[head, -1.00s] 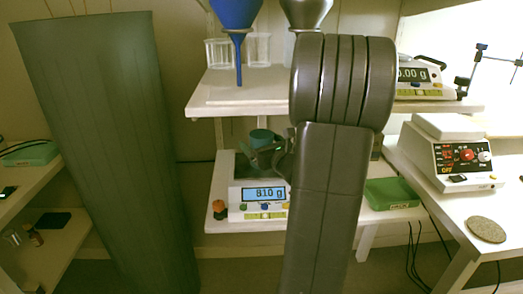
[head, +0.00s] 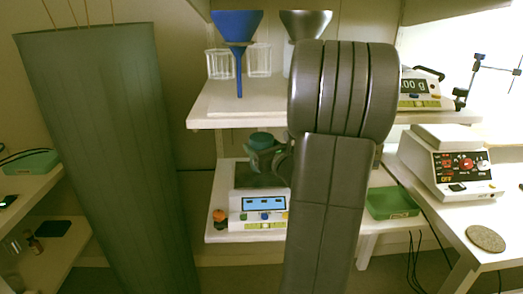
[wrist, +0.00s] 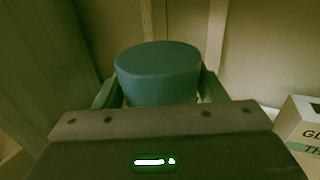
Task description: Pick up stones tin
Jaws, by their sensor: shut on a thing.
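The stones tin is a teal cylinder (wrist: 157,72), upright between the fingers of my gripper (wrist: 158,92) in the wrist view. In the head view, the tin (head: 260,137) shows its top just above the gripper (head: 266,152), over the lower scale (head: 262,206). The gripper is shut on the tin. The tin's lower part is hidden by the gripper in both views, and my arm covers the right part of the scale.
A shelf (head: 240,113) with a blue funnel (head: 237,24), a metal funnel (head: 305,22) and clear beakers stands above the tin. A green tray (head: 393,203) is at the right of the lower shelf. A hotplate-like device (head: 450,163) stands on the right bench.

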